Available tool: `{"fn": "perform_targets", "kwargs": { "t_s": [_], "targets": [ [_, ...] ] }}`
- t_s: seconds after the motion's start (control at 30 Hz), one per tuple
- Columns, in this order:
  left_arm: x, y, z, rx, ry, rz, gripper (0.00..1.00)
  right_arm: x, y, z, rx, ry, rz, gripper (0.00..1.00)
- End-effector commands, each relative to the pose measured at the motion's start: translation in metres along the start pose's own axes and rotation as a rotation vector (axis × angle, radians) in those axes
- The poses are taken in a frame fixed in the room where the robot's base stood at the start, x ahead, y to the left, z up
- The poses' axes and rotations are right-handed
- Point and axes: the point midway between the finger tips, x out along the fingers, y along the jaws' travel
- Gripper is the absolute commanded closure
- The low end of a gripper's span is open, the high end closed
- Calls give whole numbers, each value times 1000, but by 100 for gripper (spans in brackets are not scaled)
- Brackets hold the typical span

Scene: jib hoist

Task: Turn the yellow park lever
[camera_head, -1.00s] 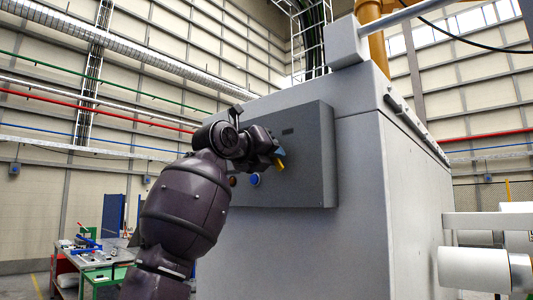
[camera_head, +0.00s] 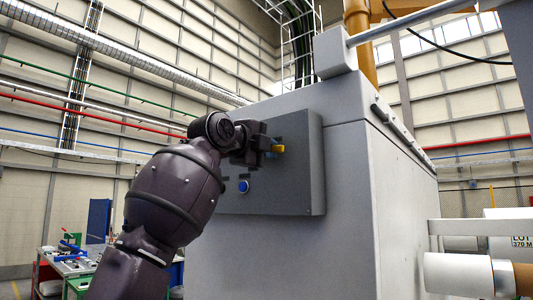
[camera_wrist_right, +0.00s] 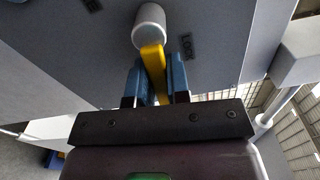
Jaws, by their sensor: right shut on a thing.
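The yellow park lever (camera_head: 277,149) sticks out from the dark grey panel (camera_head: 290,185) on the side of the big grey cabinet. In the right wrist view the yellow lever (camera_wrist_right: 153,60) runs from a round light grey hub (camera_wrist_right: 149,27) down between the blue fingers. My right gripper (camera_head: 268,147) is at the panel, shut on the lever; it also shows in the right wrist view (camera_wrist_right: 154,78). Its arm partly covers the panel's left side. My left gripper is not in view.
A blue button (camera_head: 244,186) sits on the panel below the lever. A black label (camera_wrist_right: 187,46) is beside the hub. White rolls (camera_head: 458,274) are at the lower right. A cluttered workbench (camera_head: 70,262) stands far left.

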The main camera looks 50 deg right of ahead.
Motion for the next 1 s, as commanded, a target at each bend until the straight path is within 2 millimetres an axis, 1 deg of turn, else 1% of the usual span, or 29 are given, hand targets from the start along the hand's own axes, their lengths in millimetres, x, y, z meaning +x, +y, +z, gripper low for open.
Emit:
{"fn": "perform_targets", "kwargs": {
  "t_s": [0.03,0.3,0.87,0.9,0.97,1.0],
  "targets": [
    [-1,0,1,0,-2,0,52,-1,-4,0,-21,-4,-5,100],
    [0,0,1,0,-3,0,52,-1,-7,1,-119,-3,-5,100],
    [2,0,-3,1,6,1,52,-1,-8,1,-145,-3,-5,100],
    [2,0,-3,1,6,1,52,-1,-8,1,-145,-3,-5,77],
    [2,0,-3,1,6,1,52,-1,-8,1,-145,-2,-4,68],
    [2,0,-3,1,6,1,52,-1,-7,1,-145,-2,-3,62]
  ]
}}
